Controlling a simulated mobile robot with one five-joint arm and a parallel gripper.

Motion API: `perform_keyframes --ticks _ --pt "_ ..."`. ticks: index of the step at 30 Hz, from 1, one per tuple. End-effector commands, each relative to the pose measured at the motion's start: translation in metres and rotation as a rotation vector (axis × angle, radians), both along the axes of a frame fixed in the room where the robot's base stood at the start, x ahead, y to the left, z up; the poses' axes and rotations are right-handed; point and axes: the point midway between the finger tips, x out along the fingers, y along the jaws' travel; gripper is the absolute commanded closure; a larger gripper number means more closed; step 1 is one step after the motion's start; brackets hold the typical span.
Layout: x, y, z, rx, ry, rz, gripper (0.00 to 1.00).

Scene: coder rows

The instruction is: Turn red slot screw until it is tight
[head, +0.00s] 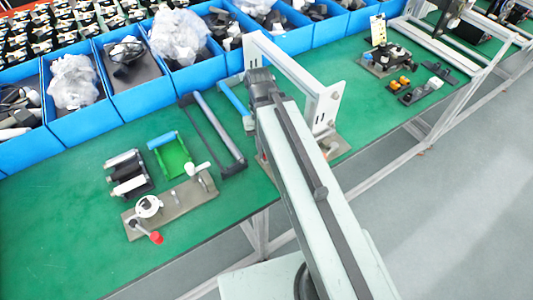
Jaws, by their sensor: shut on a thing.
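I cannot make out a red slot screw for certain. A red knob (156,238) sits at the end of a thin rod on a flat metal fixture plate (178,208), left of my arm. A small reddish patch (262,157) shows low beside my arm, too small to identify. My arm reaches from the bottom right up to a dark joint in front of a white upright frame (325,105). My gripper's fingers do not show; my own arm may hide them and whatever lies behind it. A light blue bar (233,100) lies just left of the dark joint.
Blue bins (75,127) with bagged and loose parts line the back of the green table (60,225). A black-and-grey bar frame (215,130), a green tray (174,158) and black-and-white rollers (128,175) lie left of my arm. The table's front left is clear.

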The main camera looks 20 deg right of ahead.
Motion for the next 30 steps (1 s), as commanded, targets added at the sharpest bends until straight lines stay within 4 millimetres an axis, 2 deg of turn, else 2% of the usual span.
perform_keyframes --ticks 6,12,18,19,20,28,30 --pt "0.002 0.0015 -0.0007 0.004 -0.007 -0.003 1.0" --pt "0.0012 -0.0004 -0.001 0.005 -0.006 -0.213 1.0" --pt "0.0014 0.0 -0.001 0.005 -0.005 -0.224 1.0" --pt "0.0013 0.0 -0.0009 0.005 -0.005 -0.224 0.73" --pt "0.0013 0.0 -0.0009 0.005 -0.004 -0.223 0.65" --pt "0.0003 -0.0009 -0.0007 0.002 -0.002 -0.22 0.65" --pt "0.0003 -0.0002 -0.0007 0.001 -0.002 -0.173 0.65"
